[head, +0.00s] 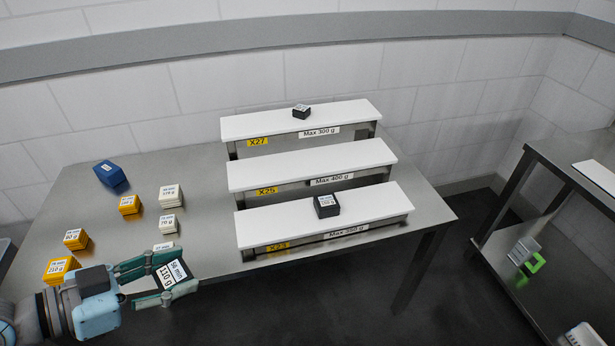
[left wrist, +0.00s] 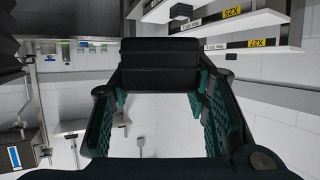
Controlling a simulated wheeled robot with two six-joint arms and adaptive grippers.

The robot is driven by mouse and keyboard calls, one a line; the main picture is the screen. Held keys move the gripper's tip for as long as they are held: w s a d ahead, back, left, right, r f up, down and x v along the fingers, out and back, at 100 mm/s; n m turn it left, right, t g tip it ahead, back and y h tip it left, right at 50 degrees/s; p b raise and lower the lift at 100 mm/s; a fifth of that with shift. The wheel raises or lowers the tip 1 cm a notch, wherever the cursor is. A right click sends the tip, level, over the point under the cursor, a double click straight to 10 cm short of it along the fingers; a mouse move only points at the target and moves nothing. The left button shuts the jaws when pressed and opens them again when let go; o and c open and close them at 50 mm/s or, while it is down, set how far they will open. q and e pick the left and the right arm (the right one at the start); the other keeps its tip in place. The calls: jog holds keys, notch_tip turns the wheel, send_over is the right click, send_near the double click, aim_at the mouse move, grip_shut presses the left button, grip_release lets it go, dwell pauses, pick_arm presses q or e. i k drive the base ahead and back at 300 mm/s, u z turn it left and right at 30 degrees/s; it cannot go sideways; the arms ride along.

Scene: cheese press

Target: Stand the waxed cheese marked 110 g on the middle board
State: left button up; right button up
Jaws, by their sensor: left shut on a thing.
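My left gripper (head: 181,271) is shut on a black waxed cheese (head: 173,273) whose label reads 110 g. It holds this cheese at the table's front left, left of the boards. In the left wrist view the dark cheese (left wrist: 160,64) sits between the fingers. The middle board (head: 310,164) is white, tagged X25 and Max 400 g, and its top is bare. A black cheese (head: 326,206) stands on the front board (head: 370,208), and a smaller black one (head: 301,111) on the back board (head: 350,111). My right gripper is not in view.
Several yellow blocks (head: 130,204), white blocks (head: 169,193) and a blue block (head: 111,173) stand on the left of the steel table (head: 205,235). A steel cart (head: 515,200) stands at the right.

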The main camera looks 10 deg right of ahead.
aim_at(313, 160)
jog(key=z, duration=0.4)
jog(key=k, duration=0.9)
jog(key=z, duration=1.4)
jog(key=i, duration=1.7)
jog(key=u, duration=1.05)
jog(key=i, duration=0.5)
jog(key=u, duration=0.4)
